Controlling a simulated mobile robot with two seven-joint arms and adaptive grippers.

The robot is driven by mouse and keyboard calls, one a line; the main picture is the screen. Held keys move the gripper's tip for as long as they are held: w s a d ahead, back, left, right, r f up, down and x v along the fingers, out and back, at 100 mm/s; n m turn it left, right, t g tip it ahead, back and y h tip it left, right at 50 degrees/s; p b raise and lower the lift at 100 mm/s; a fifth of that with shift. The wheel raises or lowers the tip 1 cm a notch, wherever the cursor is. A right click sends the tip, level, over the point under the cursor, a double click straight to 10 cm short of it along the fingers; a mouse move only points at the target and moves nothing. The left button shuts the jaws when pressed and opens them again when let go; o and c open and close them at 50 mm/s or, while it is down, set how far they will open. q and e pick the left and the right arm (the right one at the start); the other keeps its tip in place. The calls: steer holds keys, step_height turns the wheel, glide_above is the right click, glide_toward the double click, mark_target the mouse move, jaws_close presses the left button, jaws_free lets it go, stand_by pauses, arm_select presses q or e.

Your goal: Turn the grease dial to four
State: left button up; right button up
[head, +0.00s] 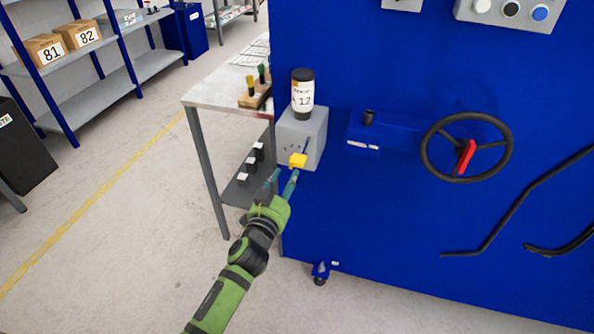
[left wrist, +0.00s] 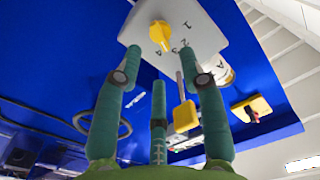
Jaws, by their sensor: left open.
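The yellow grease dial (left wrist: 161,35) sits on the face of a pale grey box, with black numerals in an arc beside it. The grey box (head: 314,128) is fixed to the blue machine in the head view. A yellow piece (head: 298,160) shows in front of its face; I cannot tell how much of it is the dial. My left gripper (head: 281,180) is open and points up at the box from below. In the left wrist view its green fingers (left wrist: 160,90) are spread and apart from the dial. My right gripper is not in view.
A rod with a yellow block (left wrist: 185,115) shows near the fingers. A handwheel (head: 436,173) is to the right, and a metal table (head: 215,92) to the left. Open floor lies left.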

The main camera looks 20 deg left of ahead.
arm_select(q)
steer(key=w, duration=0.5)
steer(key=shift+d, duration=0.1)
jaws_close()
